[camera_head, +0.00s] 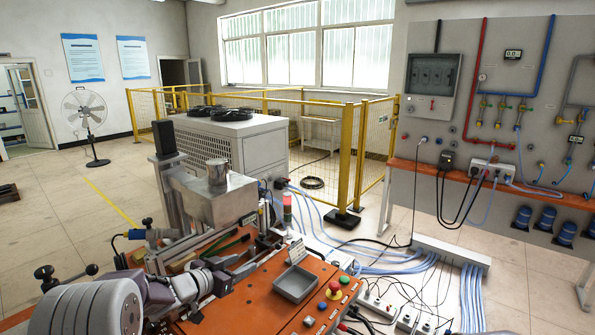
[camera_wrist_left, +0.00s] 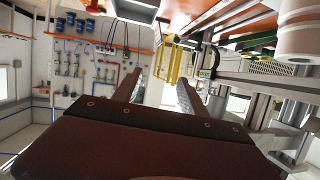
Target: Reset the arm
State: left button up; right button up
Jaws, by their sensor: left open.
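My left arm comes in from the lower left in the head view. Its gripper (camera_head: 243,268) is over the orange bench top (camera_head: 262,312), left of a grey tray (camera_head: 296,283). In the left wrist view my left gripper (camera_wrist_left: 160,78) shows two dark fingers apart with nothing between them. The picture there looks upside down, with the tray (camera_wrist_left: 135,12) at the top edge. The induction heater's metal housing (camera_head: 212,200) stands behind the gripper, with a metal cup (camera_head: 217,172) on top. My right gripper is in neither view.
A red emergency button (camera_head: 335,287) and other buttons sit on the bench's right side. A signal light (camera_head: 287,208) stands behind the tray. Green-handled tools (camera_head: 232,243) lie by the heater. Hoses, cables and power strips (camera_head: 375,303) crowd the right. Open floor lies left.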

pick_arm(q)
jog(key=s+d+r+n+y, duration=0.2)
jog(key=s+n+y, duration=0.1)
jog(key=s, duration=0.2)
jog(key=s+a+f+n+g+y, duration=0.1)
jog(key=s+f+g, duration=0.1)
jog(key=s+f, duration=0.2)
jog(key=s+a+f+n+g+y, duration=0.1)
jog(key=s+a+f+g, duration=0.1)
jog(key=s+f, duration=0.2)
jog(key=s+a+f+n+g+y, duration=0.1)
jog(key=s+f, duration=0.3)
jog(key=s, duration=0.5)
jog(key=shift+s+a+f+n+g+y, duration=0.15)
jog(key=shift+s+a+n+g+y, duration=0.1)
jog(key=shift+n+g+y, duration=0.4)
jog(key=s+f+g, duration=0.3)
jog(key=s+g, duration=0.1)
jog(key=s, duration=0.6)
jog(key=shift+s+d+f+m+g, duration=0.15)
jog(key=shift+d+f+m+g, duration=0.2)
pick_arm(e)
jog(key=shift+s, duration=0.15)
pick_arm(q)
jog(key=shift+h, duration=0.25)
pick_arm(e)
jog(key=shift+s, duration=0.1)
